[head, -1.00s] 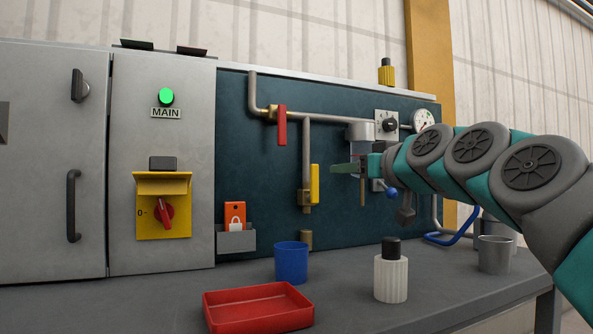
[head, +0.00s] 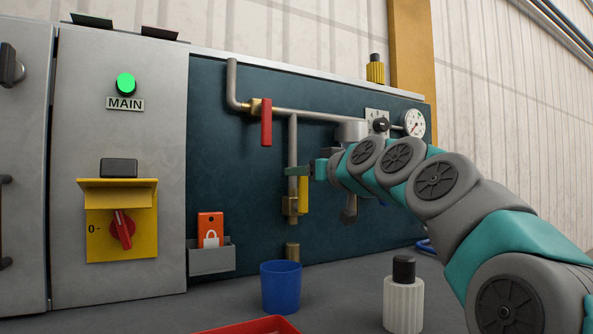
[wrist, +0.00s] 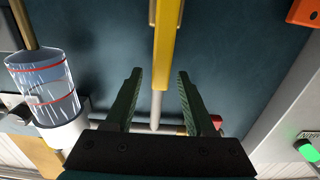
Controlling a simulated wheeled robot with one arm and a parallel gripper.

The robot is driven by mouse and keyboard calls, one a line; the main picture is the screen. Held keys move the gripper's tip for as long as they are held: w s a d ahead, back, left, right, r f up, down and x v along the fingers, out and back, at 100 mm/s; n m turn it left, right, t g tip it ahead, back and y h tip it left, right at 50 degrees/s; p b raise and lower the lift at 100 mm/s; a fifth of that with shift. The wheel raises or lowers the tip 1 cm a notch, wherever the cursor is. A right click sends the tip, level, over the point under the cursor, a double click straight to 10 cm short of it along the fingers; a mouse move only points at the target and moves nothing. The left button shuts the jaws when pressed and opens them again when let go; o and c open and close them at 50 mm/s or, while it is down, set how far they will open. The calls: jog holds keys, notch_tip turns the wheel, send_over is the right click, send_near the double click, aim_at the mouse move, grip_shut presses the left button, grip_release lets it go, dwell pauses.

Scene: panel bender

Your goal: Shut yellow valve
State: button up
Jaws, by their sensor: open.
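The yellow valve handle (head: 303,196) hangs vertically, in line with the vertical pipe (head: 293,135) on the dark blue-green panel. In the wrist view the yellow handle (wrist: 164,50) runs down the middle, between the lines of my two green fingers. My gripper (head: 298,171) is open and empty, at the upper end of the handle in the head view. In the wrist view my gripper (wrist: 159,76) has a gap on both sides of the handle. I cannot tell how deep the handle sits between the fingertips. My wrist hides part of the panel to the right.
A red valve handle (head: 266,122) hangs above left of my gripper. A clear filter bowl (wrist: 43,85) is close by in the wrist view. A gauge (head: 414,123) is at the right. A blue cup (head: 281,287) and a white ribbed container (head: 403,302) stand on the bench below.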

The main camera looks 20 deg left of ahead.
jog(key=shift+p+x, duration=0.3)
jog(key=shift+x, duration=1.4)
jog(key=shift+c, duration=0.3)
grip_shut()
